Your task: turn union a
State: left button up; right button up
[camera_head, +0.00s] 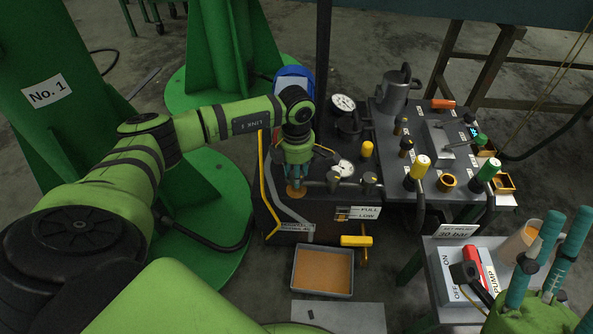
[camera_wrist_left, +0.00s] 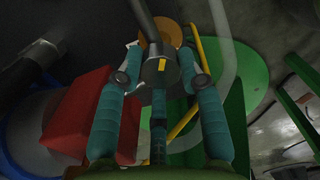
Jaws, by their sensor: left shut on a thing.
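My left gripper (camera_head: 296,176) points down at the left front of the dark bench unit, its teal fingers close together. In the left wrist view the fingers (camera_wrist_left: 160,80) close around a dark grey round fitting (camera_wrist_left: 158,66) with a yellow mark, which I take to be union a. A copper-coloured disc (camera_wrist_left: 164,32) lies beyond it; the disc also shows below the fingers in the head view (camera_head: 296,192). The fingers hide much of the fitting in the head view. My right gripper (camera_head: 555,225) is at the lower right, its teal fingers spread and empty.
Similar grey fittings (camera_head: 369,178) and a gauge (camera_head: 344,168) sit close to the right of my left gripper. A yellow bent bar (camera_head: 265,185) runs at its left.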

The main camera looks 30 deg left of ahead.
pick_arm(q)
jog(key=shift+s+f, duration=0.2)
jog(key=shift+s, duration=0.05)
jog(key=o, duration=1.1)
jog(key=shift+o, duration=0.2)
jog(key=shift+w+r, duration=0.1)
jog(key=shift+r, duration=0.2)
jog(key=shift+w+r, duration=0.1)
jog(key=shift+r, duration=0.3)
notch_tip(320, 180, up, 11)
jog(key=shift+f, duration=0.15)
